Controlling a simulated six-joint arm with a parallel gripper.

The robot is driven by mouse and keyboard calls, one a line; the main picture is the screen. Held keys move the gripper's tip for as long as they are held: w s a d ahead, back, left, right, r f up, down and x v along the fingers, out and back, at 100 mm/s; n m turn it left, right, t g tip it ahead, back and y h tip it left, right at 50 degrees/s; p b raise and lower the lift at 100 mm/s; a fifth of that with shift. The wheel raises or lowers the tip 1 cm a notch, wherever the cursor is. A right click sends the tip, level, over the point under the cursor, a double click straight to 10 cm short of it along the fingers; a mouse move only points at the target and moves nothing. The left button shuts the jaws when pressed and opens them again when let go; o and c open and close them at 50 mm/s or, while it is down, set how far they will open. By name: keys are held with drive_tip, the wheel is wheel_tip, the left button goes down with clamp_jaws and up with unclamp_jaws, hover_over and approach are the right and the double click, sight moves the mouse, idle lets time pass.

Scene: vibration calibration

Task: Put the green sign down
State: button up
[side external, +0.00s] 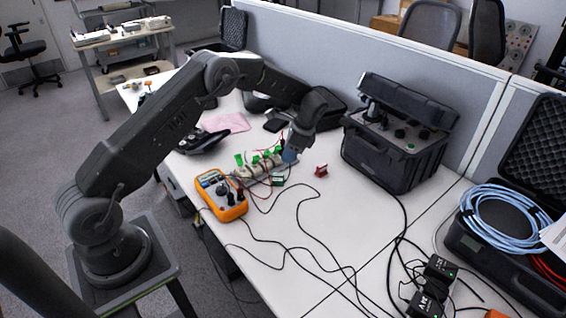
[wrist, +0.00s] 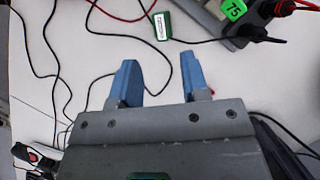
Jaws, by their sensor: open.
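Several small green signs (side external: 256,159) stand along a grey strip (side external: 250,170) in the side view. In the wrist view one green sign (wrist: 234,10), marked 75, shows at the top right on a dark clip-like part. A small green and white block (side external: 277,180) lies on the table in front of the strip; it also shows in the wrist view (wrist: 162,27), beyond the fingertips. My gripper (wrist: 160,62) has its two blue fingers apart with only table and cable between them. In the side view my gripper (side external: 290,156) is at the strip's right end, partly covering it.
An orange multimeter (side external: 221,195) lies left of the strip, with red and black leads running across the table. A small red block (side external: 321,170) lies to the right. An open black case (side external: 395,140) stands at the back right. The white table front is mostly clear except for cables.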

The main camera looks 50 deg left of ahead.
drive_tip(key=s+d+r+n+t, duration=0.1)
drive_tip(key=s+d+r, duration=0.25)
drive_tip(key=r, duration=0.45)
drive_tip(key=s+d+r+n+t+h, duration=0.1)
drive_tip(key=s+d+r+n+t, duration=0.1)
drive_tip(key=s+r, duration=0.35)
drive_tip(key=s+d+r+n+t, duration=0.1)
drive_tip(key=s+d+r, duration=0.15)
drive_tip(key=r, duration=0.65)
drive_tip(key=s+d+r+n+t+h, duration=0.1)
drive_tip(key=s+d+n+t, duration=0.1)
drive_tip(key=s, duration=0.8)
drive_tip(key=s+d+r+n+t+h, duration=0.1)
drive_tip(key=s+d+r+n+t, duration=0.1)
drive_tip(key=s+d, duration=0.3)
drive_tip(key=shift+s+d+n+t, duration=0.25)
drive_tip(key=shift+s+n+t, duration=0.2)
drive_tip(key=shift+s, duration=1.9)
